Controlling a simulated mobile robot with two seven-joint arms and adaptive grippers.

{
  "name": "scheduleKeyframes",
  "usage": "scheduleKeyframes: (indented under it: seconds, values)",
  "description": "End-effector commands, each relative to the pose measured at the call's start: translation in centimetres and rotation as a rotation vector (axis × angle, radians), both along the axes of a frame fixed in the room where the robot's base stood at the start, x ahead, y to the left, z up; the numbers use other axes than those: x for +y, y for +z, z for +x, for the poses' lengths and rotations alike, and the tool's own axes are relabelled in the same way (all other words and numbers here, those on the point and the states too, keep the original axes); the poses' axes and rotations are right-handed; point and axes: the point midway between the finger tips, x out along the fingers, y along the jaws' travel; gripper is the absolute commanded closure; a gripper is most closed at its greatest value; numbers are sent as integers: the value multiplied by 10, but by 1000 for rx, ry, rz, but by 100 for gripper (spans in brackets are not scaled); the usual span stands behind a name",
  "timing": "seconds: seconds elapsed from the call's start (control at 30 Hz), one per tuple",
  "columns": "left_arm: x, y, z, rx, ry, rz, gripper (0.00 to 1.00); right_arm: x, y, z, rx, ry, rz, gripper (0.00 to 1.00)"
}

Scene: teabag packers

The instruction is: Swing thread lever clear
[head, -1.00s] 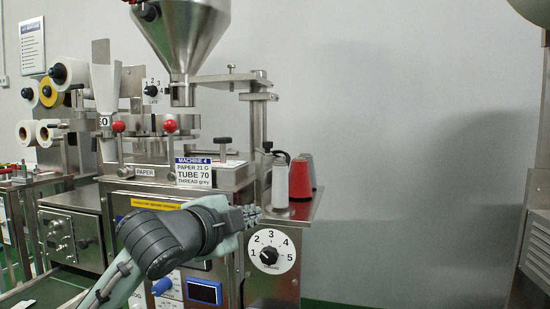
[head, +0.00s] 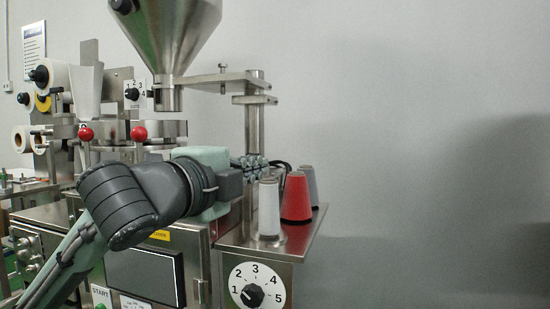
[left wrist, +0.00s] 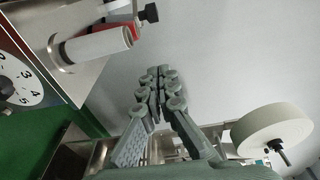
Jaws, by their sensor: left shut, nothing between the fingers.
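My left gripper (head: 262,165) reaches across the front of the tea machine at the height of the thread shelf; it is shut and empty. In the left wrist view its fingers (left wrist: 158,85) are together with nothing between them. A dark curved part (head: 281,167) shows just right of the fingertips, behind the spools, partly hidden; I cannot tell if it is the thread lever. A black knob (left wrist: 149,13) shows beyond the spools in the left wrist view, apart from the fingers. The white spool (head: 268,208) and red spool (head: 295,197) stand upright on the shelf. My right gripper is out of view.
A grey spool (head: 309,184) stands behind the red one. A steel hopper (head: 168,40) and a vertical post (head: 254,125) rise near my gripper. A numbered dial (head: 254,294) is below the shelf. The space right of the shelf is free.

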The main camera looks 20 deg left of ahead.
Motion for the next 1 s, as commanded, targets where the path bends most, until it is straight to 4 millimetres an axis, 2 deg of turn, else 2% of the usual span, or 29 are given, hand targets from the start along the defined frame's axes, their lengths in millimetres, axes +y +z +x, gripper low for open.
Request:
scheduleKeyframes:
  seconds: [0.17,0.27,0.43,0.67,0.8,1.0]
  values:
    - [-1,0,6,0,0,-2,100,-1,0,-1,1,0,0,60]
    - [-3,1,19,1,0,-3,100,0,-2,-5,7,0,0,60]
    - [-9,0,53,4,-1,-3,100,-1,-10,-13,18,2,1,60]
    - [-17,0,101,2,0,-2,100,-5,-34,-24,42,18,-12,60]
    - [7,0,95,0,3,0,100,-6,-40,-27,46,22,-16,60]
    - [21,-1,92,1,-1,0,100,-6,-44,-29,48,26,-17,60]
